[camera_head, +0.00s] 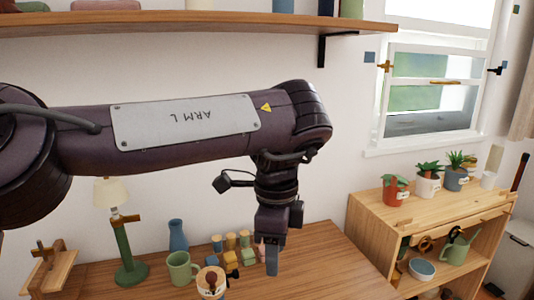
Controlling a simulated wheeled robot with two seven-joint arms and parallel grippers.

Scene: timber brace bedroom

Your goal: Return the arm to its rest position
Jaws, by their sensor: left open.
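My left arm (185,122) comes in from the left and stretches across the middle of the view, with its wrist bent downward. My left gripper (272,258) points down above the wooden table (325,258). Its finger shows as a grey plate, and I see nothing held at it. It is in front of a group of small coloured blocks (231,259), and I cannot tell the height between them. My right gripper is not in view.
A green lamp (124,250), a green mug (181,269), a blue vase (178,236) and a labelled pot (211,283) stand on the table. A shelf (200,24) runs above the arm. A low cabinet (385,225) with potted plants stands right, below a window.

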